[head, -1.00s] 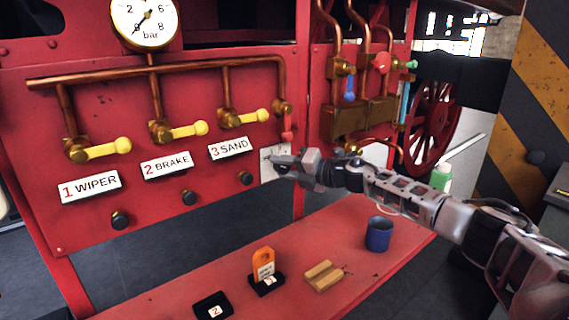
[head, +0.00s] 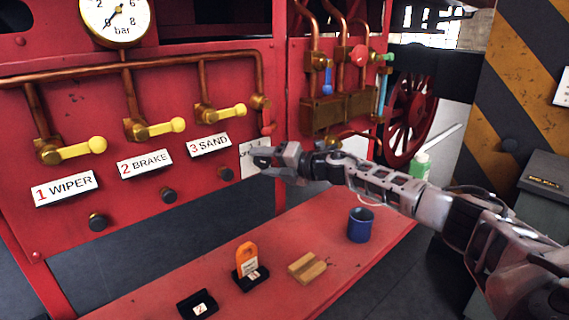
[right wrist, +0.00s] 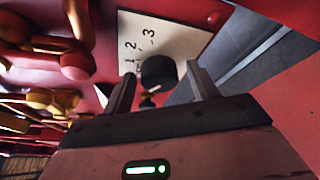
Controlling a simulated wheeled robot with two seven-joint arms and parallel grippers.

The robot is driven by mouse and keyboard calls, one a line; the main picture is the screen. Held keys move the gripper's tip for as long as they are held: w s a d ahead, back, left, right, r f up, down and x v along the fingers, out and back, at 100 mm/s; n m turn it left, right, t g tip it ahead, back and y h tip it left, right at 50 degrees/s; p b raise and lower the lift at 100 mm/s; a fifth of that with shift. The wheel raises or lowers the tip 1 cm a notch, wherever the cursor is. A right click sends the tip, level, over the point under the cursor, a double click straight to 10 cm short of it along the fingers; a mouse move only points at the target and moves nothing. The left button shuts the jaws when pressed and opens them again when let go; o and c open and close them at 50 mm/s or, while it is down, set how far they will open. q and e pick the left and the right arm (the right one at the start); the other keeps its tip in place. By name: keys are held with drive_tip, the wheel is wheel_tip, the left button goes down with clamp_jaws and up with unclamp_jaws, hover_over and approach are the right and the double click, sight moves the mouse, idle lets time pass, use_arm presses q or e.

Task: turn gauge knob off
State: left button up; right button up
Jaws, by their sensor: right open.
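The gauge knob (right wrist: 157,72) is a round black knob on a white plate (right wrist: 165,38) marked 1, 2, 3 in the right wrist view. In the head view the plate (head: 250,163) shows at the right end of the red panel, partly covered by my right gripper (head: 262,158), which hides the knob. My right gripper (right wrist: 162,88) is open, with one finger on each side of the knob in the wrist picture. I cannot tell whether the fingers touch it. My left gripper is not in view.
Yellow valve levers (head: 155,128) and copper pipes line the panel left of the gripper. A small red lever (head: 267,128) hangs just above the plate. The red bench (head: 215,275) below holds a blue mug (head: 360,225), a wooden block (head: 307,267) and an orange tag (head: 246,258).

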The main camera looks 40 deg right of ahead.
use_arm(q)
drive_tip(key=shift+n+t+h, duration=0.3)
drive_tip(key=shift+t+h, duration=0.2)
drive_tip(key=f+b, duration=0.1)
drive_tip(key=b, duration=0.3)
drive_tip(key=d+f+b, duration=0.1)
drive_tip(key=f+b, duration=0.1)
drive_tip(key=b, duration=0.2)
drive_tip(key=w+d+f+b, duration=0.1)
drive_tip(key=b, duration=0.3)
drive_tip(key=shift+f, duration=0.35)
use_arm(e)
drive_tip(key=v, duration=1.5)
drive_tip(key=shift+s, duration=0.25)
drive_tip(key=shift+r, duration=0.1)
